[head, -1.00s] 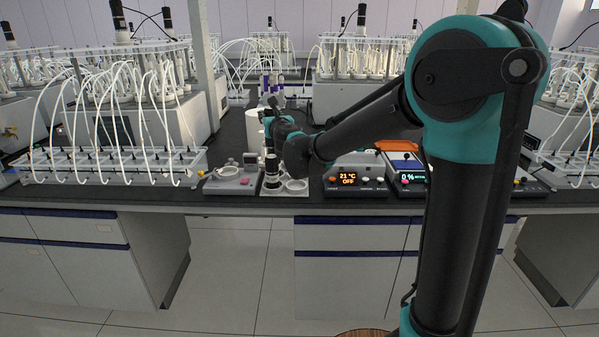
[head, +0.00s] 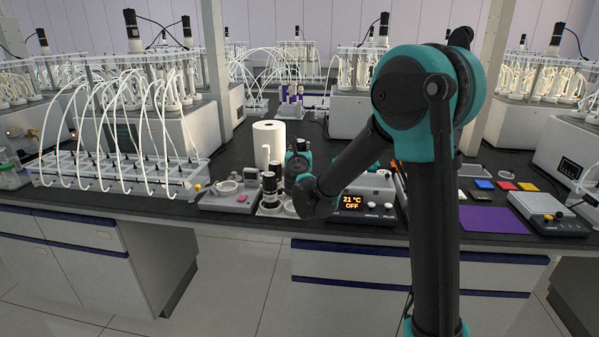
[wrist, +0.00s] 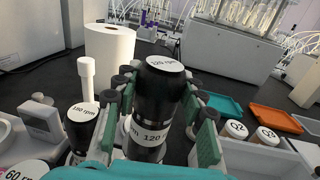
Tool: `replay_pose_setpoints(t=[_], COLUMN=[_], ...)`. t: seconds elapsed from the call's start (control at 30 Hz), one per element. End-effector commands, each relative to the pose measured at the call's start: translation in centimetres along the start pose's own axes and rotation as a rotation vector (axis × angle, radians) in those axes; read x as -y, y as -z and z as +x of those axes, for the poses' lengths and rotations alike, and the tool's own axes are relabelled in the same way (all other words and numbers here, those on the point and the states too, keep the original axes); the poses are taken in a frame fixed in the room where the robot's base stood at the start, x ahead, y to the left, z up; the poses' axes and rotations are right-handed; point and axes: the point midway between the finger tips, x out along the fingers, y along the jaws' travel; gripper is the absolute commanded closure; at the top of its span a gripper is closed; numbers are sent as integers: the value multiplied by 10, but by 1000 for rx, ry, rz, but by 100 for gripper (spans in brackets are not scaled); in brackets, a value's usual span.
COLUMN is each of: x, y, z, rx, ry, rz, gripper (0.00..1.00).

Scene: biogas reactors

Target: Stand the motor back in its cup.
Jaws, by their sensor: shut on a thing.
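The motor (wrist: 152,108) is a black cylinder with a white "120 rpm" cap and side label. In the wrist view it stands roughly upright between the green-padded fingers of my gripper (wrist: 158,118), which is shut on it. Its lower end is hidden, so I cannot tell whether it touches a cup. Another black motor (wrist: 82,124), with a 150 or 180 rpm cap, stands just left of the gripper. A "60 rpm" cap (wrist: 26,171) shows at bottom left. In the head view, black motors (head: 269,188) stand by a pale ring-shaped cup (head: 291,206), beside my arm's end.
A white paper roll (head: 269,138) stands behind. A grey device (head: 228,196) is left; a heater reading 21 °C, OFF (head: 365,206) is right. Two white-lidded jars (wrist: 236,130) and teal (wrist: 222,104) and orange (wrist: 272,117) trays lie right of the gripper. Dark bench shows between.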

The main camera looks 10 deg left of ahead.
Motion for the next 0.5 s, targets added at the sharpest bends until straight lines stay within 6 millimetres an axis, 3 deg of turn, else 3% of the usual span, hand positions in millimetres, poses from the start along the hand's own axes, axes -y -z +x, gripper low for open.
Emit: replay_pose_setpoints(t=[0.2,0.5], x=[0,0], y=[41,65], z=[0,0], rx=[0,0], ry=[0,0], rz=[0,0], gripper=[100,100])
